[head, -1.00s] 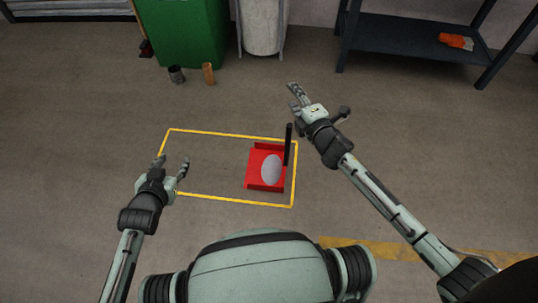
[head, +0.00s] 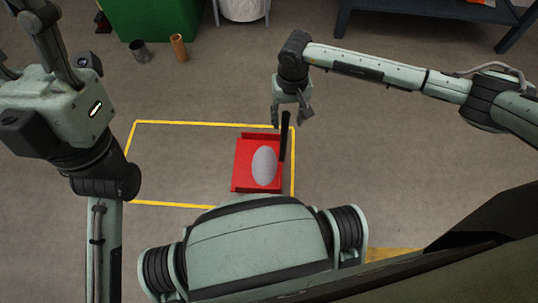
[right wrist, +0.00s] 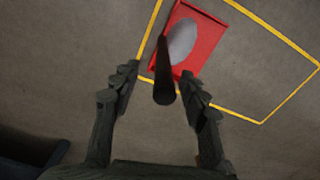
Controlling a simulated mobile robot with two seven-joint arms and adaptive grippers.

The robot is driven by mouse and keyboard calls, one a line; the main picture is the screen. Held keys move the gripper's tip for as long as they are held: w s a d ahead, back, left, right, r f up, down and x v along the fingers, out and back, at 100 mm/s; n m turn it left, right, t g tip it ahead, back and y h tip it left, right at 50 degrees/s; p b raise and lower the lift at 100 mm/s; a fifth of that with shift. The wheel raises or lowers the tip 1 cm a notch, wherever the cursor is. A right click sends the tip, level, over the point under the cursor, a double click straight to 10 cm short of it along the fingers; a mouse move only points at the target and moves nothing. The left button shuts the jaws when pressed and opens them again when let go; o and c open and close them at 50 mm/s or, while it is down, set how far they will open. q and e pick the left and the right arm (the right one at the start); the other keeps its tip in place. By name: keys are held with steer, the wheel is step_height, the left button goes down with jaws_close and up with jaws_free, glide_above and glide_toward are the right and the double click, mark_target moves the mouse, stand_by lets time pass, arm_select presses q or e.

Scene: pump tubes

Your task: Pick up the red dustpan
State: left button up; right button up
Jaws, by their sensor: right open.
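The red dustpan (head: 240,168) lies on the floor with a white egg-shaped object (head: 265,165) in its pan. Its black handle (head: 286,135) stands upright at the pan's right side. My right gripper (head: 291,114) is open and points down over the top of the handle. In the right wrist view the handle (right wrist: 163,85) shows between the two parted fingers of that gripper (right wrist: 160,74), with gaps on both sides. The dustpan (right wrist: 205,38) lies beyond.
A yellow floor outline (head: 165,123) surrounds the dustpan. A grey cup (head: 139,50) and a brown cylinder (head: 179,47) stand near a green bin (head: 160,18). A dark shelf (head: 430,14) is at the back right. The floor left of the dustpan is clear.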

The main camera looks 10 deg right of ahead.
mark_target(285, 128)
steer(key=f, duration=0.2)
steer(key=f+b, duration=0.1)
steer(key=f, duration=0.2)
steer(key=shift+w+a+f, duration=0.25)
steer(key=shift+a+f, duration=0.05)
steer(key=shift+f, duration=0.05)
jaws_close()
steer(key=shift+r, duration=0.1)
